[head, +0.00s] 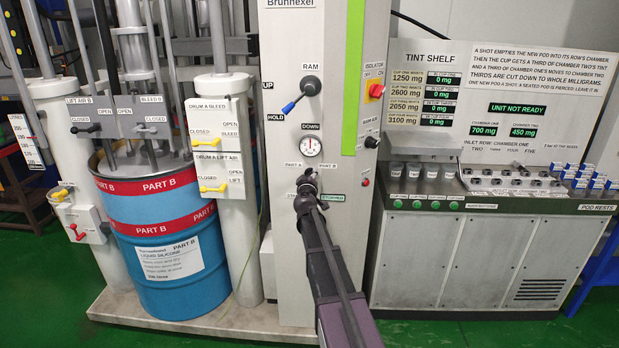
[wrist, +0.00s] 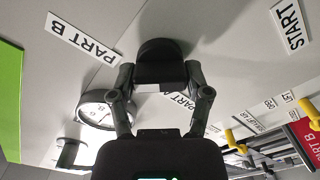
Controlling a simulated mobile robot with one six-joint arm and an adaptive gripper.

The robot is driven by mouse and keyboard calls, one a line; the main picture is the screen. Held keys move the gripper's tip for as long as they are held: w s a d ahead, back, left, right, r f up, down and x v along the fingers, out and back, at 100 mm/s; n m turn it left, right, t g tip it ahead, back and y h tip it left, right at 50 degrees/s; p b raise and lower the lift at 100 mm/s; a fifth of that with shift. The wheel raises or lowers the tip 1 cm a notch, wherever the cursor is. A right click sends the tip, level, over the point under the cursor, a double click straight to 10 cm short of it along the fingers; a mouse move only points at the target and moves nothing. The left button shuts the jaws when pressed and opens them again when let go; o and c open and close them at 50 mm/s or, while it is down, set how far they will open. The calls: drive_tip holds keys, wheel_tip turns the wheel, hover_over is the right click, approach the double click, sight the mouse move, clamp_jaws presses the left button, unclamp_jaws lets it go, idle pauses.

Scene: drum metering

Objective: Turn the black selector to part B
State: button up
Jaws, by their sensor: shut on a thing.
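The black selector (wrist: 160,48) is a round-topped knob on the grey panel in the wrist view. My gripper (wrist: 160,76) has its two fingers on either side of the selector's lower part and is shut on it. The PART B label (wrist: 82,38) shows to the upper left there, and the PART A label (wrist: 180,97) shows partly behind the right finger. Which label the selector points at cannot be told. In the head view my gripper (head: 306,182) is at the panel below the dial and largely hides the selector.
Above the gripper in the head view are a round dial (head: 311,146) and the RAM lever (head: 303,92). A red button (head: 365,182) is to the right. The blue drum (head: 168,255) stands left, and the tint shelf (head: 480,160) stands right.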

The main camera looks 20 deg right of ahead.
drive_tip(key=shift+w+d, duration=0.1)
drive_tip(key=o, duration=1.2)
drive_tip(key=shift+c, duration=0.2)
drive_tip(key=shift+s, duration=0.2)
drive_tip(key=v, duration=1.2)
drive_tip(key=shift+f, duration=0.1)
